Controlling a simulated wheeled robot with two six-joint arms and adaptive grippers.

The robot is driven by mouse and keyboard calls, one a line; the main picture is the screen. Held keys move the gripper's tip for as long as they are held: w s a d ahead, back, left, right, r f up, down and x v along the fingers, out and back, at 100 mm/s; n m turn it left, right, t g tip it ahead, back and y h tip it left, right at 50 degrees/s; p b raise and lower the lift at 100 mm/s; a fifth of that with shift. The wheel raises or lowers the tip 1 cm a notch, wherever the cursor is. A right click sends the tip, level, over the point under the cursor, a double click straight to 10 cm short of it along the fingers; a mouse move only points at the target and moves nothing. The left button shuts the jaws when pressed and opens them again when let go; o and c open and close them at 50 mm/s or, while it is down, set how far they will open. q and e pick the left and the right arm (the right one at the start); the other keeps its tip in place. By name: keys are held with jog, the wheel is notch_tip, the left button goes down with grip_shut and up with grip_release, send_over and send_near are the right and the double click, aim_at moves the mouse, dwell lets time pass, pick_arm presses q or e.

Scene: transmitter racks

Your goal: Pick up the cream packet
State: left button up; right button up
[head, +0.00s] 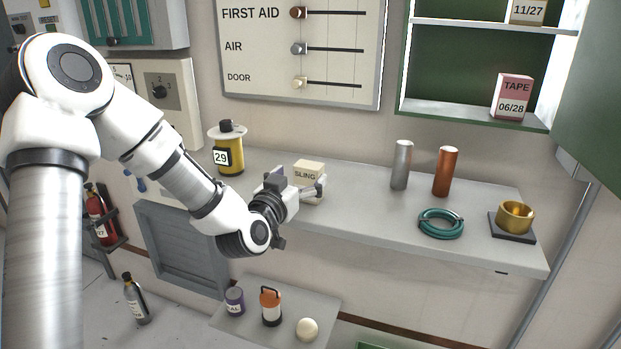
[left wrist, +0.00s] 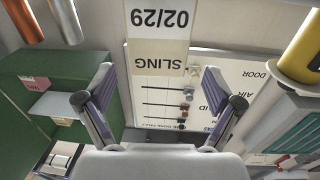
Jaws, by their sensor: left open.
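The cream packet (head: 309,168), marked SLING, stands on the grey shelf in the head view. It is upside down at the top middle of the left wrist view (left wrist: 158,42), where 02/29 also shows on it. My left gripper (head: 297,186) is open and empty in front of the packet, its lower part partly hidden by the gripper. In the left wrist view the two fingers (left wrist: 158,80) are spread wider than the packet, one toward each side. I cannot tell whether a finger touches it. My right gripper is not in view.
On the shelf (head: 365,205), a yellow canister (head: 229,155) stands left of the packet. A silver cylinder (head: 402,165), copper cylinder (head: 445,171), teal coil (head: 440,224) and brass cup (head: 515,216) are to the right. A lower shelf (head: 252,336) holds small items.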

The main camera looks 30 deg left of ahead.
aim_at(305, 172)
pick_arm(q)
jog(key=w, duration=0.4)
jog(key=shift+w+a+p, duration=0.15)
jog(key=shift+a+p, duration=0.05)
jog(key=shift+p, duration=0.15)
jog(key=shift+w+a+f, duration=0.1)
jog(key=shift+w+f, duration=0.05)
jog(key=shift+w, duration=0.1)
jog(key=shift+s+r, duration=0.2)
jog(key=shift+s, duration=0.05)
jog(key=shift+c, duration=1.4)
jog(key=shift+s, duration=0.1)
jog(key=c, duration=1)
jog(key=shift+r, duration=0.1)
